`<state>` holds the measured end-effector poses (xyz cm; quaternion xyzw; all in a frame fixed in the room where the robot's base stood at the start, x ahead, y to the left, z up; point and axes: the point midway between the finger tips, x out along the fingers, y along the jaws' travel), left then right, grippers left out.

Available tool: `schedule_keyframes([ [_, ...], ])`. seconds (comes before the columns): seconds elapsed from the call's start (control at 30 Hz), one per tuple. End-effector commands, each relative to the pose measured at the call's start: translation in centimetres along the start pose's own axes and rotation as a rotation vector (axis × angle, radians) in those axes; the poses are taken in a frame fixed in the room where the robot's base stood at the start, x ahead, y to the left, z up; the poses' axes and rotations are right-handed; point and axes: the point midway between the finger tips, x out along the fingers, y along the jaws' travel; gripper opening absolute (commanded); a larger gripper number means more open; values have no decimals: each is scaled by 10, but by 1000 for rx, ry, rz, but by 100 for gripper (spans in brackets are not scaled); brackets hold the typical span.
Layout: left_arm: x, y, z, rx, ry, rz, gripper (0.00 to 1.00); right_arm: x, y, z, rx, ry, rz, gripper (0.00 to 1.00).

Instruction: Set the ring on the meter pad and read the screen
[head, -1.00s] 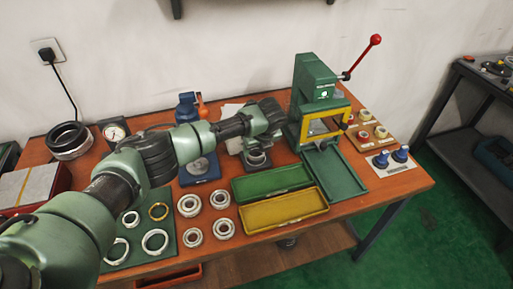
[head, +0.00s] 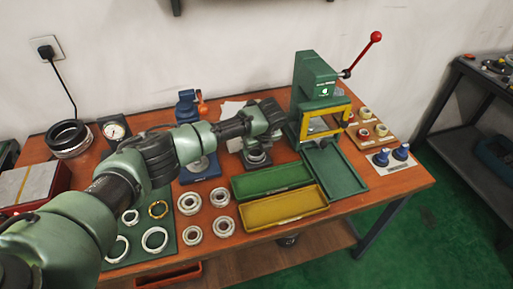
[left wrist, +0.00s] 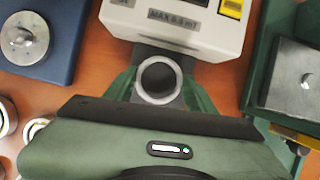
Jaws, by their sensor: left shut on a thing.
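My left gripper (head: 258,151) is at the middle of the bench, pointing down over the meter's dark base. In the left wrist view a grey metal ring (left wrist: 160,100) with a dark hole sits between the green fingers, which are shut on it. The meter (left wrist: 185,28) is a pale box with a "MAX" label and a yellow button, just beyond the ring. The dark pad (head: 258,166) shows under the gripper; whether the ring touches it I cannot tell. The meter's screen is not visible. My right gripper is out of view.
A green tray (head: 270,181) and a yellow tray (head: 285,211) lie in front. A green press (head: 315,80) with a red-knobbed lever stands right. Several loose rings (head: 220,197) and a green mat (head: 174,232) lie left. A blue stand (head: 189,105) is behind.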

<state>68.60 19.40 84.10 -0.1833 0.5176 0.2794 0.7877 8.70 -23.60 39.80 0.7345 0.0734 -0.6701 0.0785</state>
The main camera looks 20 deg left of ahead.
Motion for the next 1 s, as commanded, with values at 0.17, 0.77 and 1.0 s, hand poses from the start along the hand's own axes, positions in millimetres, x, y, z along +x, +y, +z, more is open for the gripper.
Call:
schedule_keyframes([
  [0.17, 3, 0, -2, 0, 0, 0, 16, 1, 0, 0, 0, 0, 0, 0],
  [0.77, 8, 0, -4, 0, 0, -1, 60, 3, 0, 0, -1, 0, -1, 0],
  [1.0, 8, 0, -4, 0, 0, -1, 80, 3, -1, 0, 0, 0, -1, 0],
])
